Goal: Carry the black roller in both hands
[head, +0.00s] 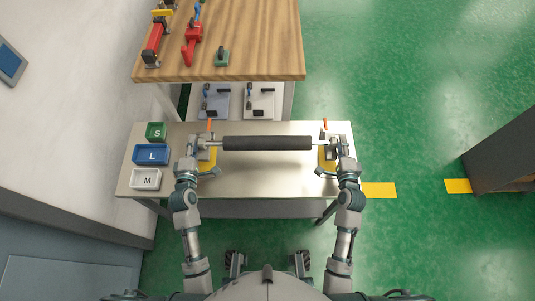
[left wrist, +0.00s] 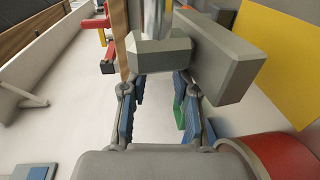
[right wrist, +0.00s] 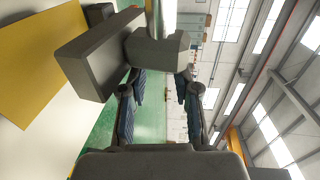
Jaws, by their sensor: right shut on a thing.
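The black roller (head: 267,143) lies level across the steel table, its bright shaft ends reaching both my grippers. My left gripper (head: 203,144) is at its left end; in the left wrist view its spread fingers (left wrist: 158,85) are at a grey end block (left wrist: 160,55), and I cannot tell if they grip it. My right gripper (head: 333,143) is shut on the right end; the right wrist view shows its fingers (right wrist: 160,85) at a matching grey block (right wrist: 156,50). Yellow supports (head: 207,160) (head: 326,160) are below the ends; whether the roller touches them is unclear.
The steel table (head: 265,180) has bins marked S (head: 156,131), L (head: 151,154) and M (head: 146,179) at its left. A wooden bench (head: 255,40) with tools is beyond it. Green floor is open to the right, with a dark cabinet (head: 505,155) at the far right.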

